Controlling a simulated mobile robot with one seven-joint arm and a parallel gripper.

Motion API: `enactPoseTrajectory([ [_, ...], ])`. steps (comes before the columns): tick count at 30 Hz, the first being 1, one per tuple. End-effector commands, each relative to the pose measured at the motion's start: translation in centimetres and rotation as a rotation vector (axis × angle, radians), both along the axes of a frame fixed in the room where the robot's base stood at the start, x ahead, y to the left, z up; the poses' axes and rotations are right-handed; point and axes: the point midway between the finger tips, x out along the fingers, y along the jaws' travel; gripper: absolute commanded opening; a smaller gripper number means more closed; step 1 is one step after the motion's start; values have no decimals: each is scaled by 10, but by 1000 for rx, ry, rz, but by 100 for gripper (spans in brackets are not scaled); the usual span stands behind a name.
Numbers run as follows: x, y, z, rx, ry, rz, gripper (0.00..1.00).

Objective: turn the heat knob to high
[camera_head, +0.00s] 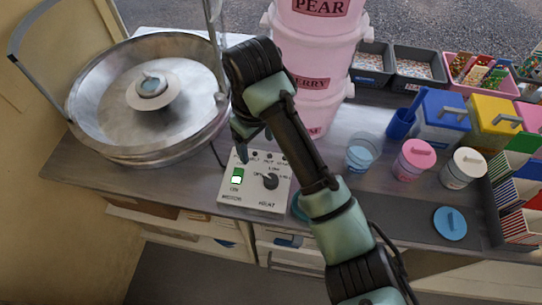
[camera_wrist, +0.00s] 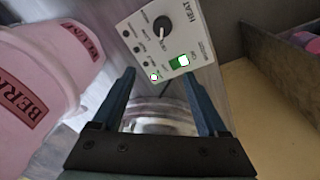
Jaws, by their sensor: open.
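The control box (camera_head: 254,188) is a small white panel on the counter, left of centre in the head view. Its black round heat knob (camera_head: 270,181) sits on the right half; in the wrist view the knob (camera_wrist: 162,24) is near the top, with its pale pointer line near the OFF mark. A green motor switch (camera_head: 237,176) is left of the knob. My gripper (camera_head: 241,143) is above and behind the box in the head view. In the wrist view its two blue fingers (camera_wrist: 163,82) are apart, with nothing between them, and the knob lies beyond the tips.
A large metal candy-floss bowl (camera_head: 95,140) stands left of the box. Stacked pink tubs (camera_head: 312,60) stand behind it. A blue cup (camera_head: 400,124), small lidded tubs (camera_head: 413,160) and a blue lid (camera_head: 450,223) are to the right. The counter's front edge is close below the box.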

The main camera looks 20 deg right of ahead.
Motion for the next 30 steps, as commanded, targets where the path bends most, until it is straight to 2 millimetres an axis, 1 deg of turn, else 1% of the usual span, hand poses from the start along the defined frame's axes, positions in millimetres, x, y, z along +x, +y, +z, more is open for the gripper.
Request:
enactPoseTrajectory([
  [1,-9,-7,9,-4,47,-6,76],
  [4,-21,-14,8,-6,102,-11,76],
  [8,-26,-16,-1,-6,126,-12,76],
  [11,-25,-16,-13,-6,125,-12,76],
  [18,-24,-17,-53,-5,123,-10,76],
  [24,-24,-18,-83,-5,122,-11,76],
  [30,-23,-20,-105,-6,121,-11,76],
])
